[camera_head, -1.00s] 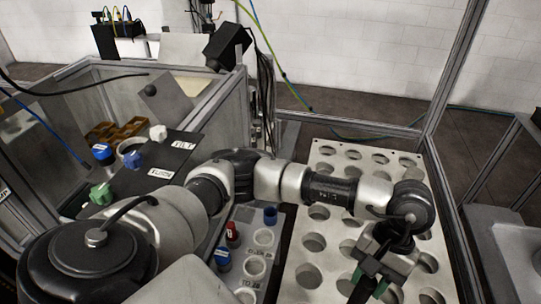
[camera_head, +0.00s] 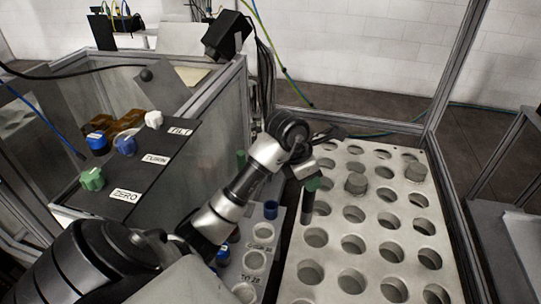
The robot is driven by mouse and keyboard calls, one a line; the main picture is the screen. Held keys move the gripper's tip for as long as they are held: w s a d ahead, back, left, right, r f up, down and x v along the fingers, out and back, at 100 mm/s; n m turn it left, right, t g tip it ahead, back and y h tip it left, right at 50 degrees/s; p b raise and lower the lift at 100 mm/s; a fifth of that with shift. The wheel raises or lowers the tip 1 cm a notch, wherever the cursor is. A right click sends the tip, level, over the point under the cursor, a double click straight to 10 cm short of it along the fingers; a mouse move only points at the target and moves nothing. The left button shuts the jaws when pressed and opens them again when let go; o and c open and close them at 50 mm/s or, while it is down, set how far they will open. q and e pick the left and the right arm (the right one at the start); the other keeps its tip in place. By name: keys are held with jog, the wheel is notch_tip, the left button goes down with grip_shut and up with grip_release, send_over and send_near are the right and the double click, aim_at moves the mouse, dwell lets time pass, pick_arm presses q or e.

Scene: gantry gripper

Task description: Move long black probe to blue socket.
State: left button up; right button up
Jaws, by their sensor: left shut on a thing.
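My left gripper (camera_head: 303,170) is shut on a long dark probe (camera_head: 307,207) with a green part near its top. The probe hangs roughly upright over the left edge of the pale plate with round holes; I cannot tell how far its lower end is above the plate. A blue socket-like ring (camera_head: 270,210) stands in the narrow labelled rack to the left of the probe. A blue knob-like piece (camera_head: 126,146) and a blue-and-black piece (camera_head: 97,143) are on or beside the black panel at left. I cannot tell which blue thing is the socket. My right gripper is out of view.
The pale holed plate (camera_head: 332,263) fills the centre right, with grey plugs (camera_head: 356,183) in a few holes. The narrow rack (camera_head: 263,269) lies partly behind my arm. A green knob (camera_head: 92,179) and a white knob (camera_head: 153,119) sit on the black panel. Metal frame posts (camera_head: 455,75) stand at right.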

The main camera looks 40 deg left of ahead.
pick_arm(q)
jog(key=w+a+f+n+y+p, duration=0.1)
jog(key=w+a+f+n, duration=0.1)
jog(key=a+f, duration=0.9)
jog(key=a+n, duration=0.1)
jog(key=a, duration=0.3)
jog(key=shift+w+a+f, duration=0.15)
jog(key=shift+a+f, duration=0.05)
jog(key=shift+f, duration=0.25)
jog(key=shift+f, duration=0.15)
jog(key=o, duration=0.9)
jog(key=shift+c, duration=0.2)
